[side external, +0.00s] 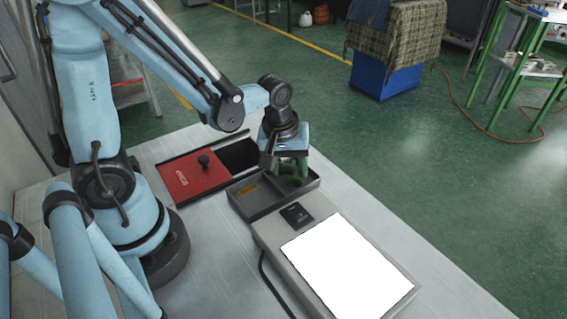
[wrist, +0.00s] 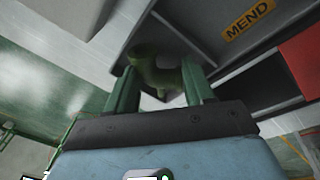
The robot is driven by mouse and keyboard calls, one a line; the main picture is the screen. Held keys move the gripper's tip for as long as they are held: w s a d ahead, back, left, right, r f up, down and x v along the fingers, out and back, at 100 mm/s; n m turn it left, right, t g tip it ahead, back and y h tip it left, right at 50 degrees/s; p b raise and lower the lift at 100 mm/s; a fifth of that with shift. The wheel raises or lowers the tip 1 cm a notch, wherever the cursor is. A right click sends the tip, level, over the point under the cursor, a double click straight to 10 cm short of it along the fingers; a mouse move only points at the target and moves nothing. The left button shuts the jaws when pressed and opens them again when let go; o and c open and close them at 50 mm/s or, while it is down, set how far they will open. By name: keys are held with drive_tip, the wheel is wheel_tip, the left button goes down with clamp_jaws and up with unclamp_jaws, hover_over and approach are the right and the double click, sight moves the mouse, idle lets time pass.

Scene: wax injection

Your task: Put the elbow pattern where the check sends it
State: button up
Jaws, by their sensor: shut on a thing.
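The elbow pattern (wrist: 150,68) is a dull green curved piece between the two green fingers of my gripper (wrist: 160,85) in the wrist view. My gripper (side external: 292,166) is shut on it and points down at the right part of a grey divided tray (side external: 262,208) in the side view. The elbow pattern (side external: 296,181) shows only in part there, low at the fingertips. The yellow MEND label (wrist: 248,20) is in the tray's other compartment, across the divider. I cannot tell whether the elbow touches the tray floor.
A red sliding lid (side external: 194,178) with a black knob lies behind the tray, beside a dark opening (side external: 240,154). A bright white light panel (side external: 347,266) and a small black card (side external: 296,214) lie in front. Bare bench shows at the left front.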

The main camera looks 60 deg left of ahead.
drive_tip(key=shift+f, duration=0.4)
drive_tip(key=shift+f, duration=0.1)
drive_tip(key=o, duration=0.8)
drive_tip(key=shift+f, duration=0.1)
drive_tip(key=shift+o, duration=0.2)
drive_tip(key=s+r+m+t, duration=0.3)
drive_tip(key=r+m+t, duration=0.2)
drive_tip(key=r+m, duration=0.4)
wheel_tip(320, 180, up, 4)
drive_tip(key=shift+r+m, duration=0.1)
drive_tip(key=shift+m, duration=0.3)
drive_tip(key=shift+s, duration=0.1)
